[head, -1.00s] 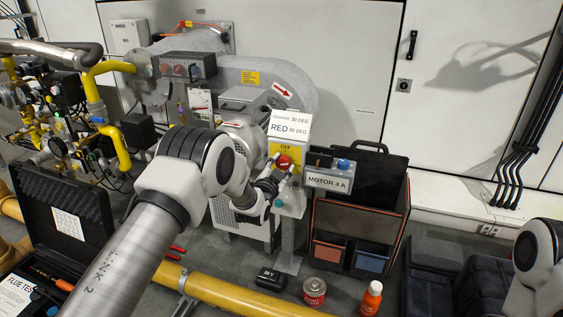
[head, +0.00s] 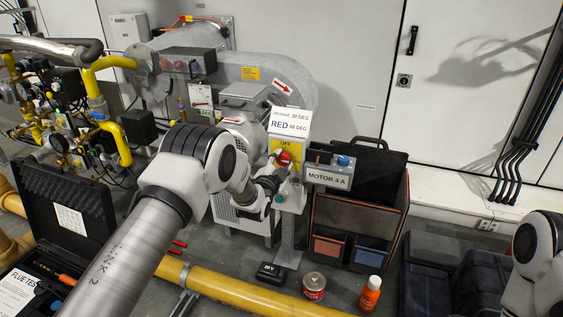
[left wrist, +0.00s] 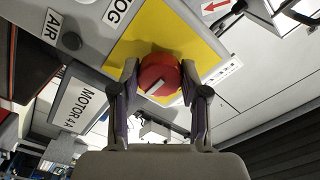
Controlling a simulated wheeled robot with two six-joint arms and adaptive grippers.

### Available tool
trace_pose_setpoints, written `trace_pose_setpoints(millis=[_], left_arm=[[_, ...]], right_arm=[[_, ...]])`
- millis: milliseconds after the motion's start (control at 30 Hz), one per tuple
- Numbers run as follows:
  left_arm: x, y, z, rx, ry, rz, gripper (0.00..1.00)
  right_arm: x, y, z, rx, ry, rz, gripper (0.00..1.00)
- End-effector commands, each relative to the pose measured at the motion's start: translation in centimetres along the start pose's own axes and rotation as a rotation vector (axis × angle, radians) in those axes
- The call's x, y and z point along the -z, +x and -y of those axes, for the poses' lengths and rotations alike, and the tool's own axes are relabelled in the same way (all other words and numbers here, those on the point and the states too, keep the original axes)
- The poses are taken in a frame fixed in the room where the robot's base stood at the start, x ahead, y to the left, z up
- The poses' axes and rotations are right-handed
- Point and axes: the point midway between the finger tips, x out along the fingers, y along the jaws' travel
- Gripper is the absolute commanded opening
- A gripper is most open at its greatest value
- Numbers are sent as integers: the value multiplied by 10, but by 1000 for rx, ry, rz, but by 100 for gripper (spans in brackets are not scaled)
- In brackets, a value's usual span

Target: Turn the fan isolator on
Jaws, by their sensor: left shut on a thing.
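The fan isolator is a red rotary knob (head: 284,158) on a yellow plate (head: 275,145), on the front of a grey post-mounted box. In the left wrist view the red knob (left wrist: 158,73) sits between the two fingers, with a pale pointer bar slanting across its face. My left gripper (head: 282,171) is at the knob, shut on it, one finger on each side; the fingers show well in the left wrist view (left wrist: 160,82). My right gripper is out of view; only part of that arm shows.
A "MOTOR 4 A" box (head: 328,178) juts out just right of the knob. A tool bag (head: 360,215) stands behind it. A yellow pipe (head: 235,295), a red tin (head: 314,287) and an orange bottle (head: 370,294) are on the floor below.

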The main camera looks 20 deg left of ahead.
Motion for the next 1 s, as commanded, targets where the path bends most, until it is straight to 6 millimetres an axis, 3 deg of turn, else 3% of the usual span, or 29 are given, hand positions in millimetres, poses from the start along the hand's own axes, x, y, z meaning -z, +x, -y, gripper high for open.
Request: trace_pose_setpoints(millis=[33, 67, 100, 133, 433, 567, 1000], left_arm=[[0, 0, 0, -1, 1, 0, 10], [0, 0, 0, -1, 1, 0, 48], [0, 0, 0, -1, 1, 0, 62], [0, 0, 0, -1, 1, 0, 70], [0, -1, 0, -1, 0, 0, 70], [0, -11, -1, -2, 0, 1, 70], [0, -110, -1, -2, 0, 2, 70]], right_arm=[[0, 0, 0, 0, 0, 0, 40], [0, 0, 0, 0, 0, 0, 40], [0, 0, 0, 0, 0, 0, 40], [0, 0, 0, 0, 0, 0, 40], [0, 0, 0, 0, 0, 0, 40], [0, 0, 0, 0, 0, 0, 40], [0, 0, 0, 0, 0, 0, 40]])
